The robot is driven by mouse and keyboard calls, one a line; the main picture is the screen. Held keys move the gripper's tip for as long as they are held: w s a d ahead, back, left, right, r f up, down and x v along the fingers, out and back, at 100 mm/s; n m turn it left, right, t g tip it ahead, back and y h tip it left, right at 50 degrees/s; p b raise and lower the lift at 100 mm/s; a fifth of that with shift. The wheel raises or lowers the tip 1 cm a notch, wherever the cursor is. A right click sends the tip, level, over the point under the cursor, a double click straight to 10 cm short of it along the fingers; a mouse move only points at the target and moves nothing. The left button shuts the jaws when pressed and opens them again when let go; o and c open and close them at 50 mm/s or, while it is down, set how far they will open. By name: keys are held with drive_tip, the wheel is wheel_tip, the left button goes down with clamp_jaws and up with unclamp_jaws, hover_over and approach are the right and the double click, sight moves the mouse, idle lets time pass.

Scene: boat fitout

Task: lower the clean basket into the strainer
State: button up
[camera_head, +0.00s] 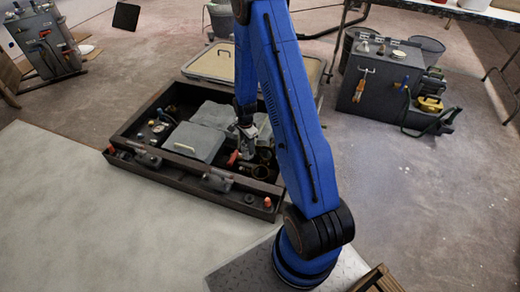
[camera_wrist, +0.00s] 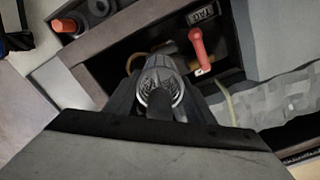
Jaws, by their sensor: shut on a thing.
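My gripper (camera_wrist: 160,92) is shut on the basket (camera_wrist: 163,72), a round, silvery, ribbed cup, in the wrist view. The gripper (camera_head: 247,138) also shows in the head view above the right part of a dark open bilge box (camera_head: 190,189); the basket is too small there to make out clearly. A brassy round fitting (camera_head: 260,171), which looks like the strainer, sits in the box just below and right of the gripper. In the wrist view a brownish curved rim (camera_wrist: 136,60) shows partly behind the basket. I cannot tell whether the basket is over or inside it.
A red-handled valve (camera_wrist: 198,46) stands close beside the basket, with a tag (camera_wrist: 203,15) behind it. The dark box walls surround this space.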

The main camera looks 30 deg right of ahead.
drive_tip(key=s+d+f+m, duration=0.1)
drive_tip(key=s+d+m, duration=0.35)
drive_tip(key=m, duration=0.55)
wheel_tip(320, 180, down, 10)
drive_tip(key=shift+d, duration=0.35)
drive_tip(key=shift+f, duration=0.15)
idle(0.5)
drive_tip(key=shift+w+f, duration=0.1)
drive_tip(key=shift+f, duration=0.95)
drive_tip(key=shift+f, duration=0.4)
drive_tip(key=shift+f, duration=0.35)
drive_tip(key=shift+f, duration=0.3)
drive_tip(key=shift+f, duration=0.4)
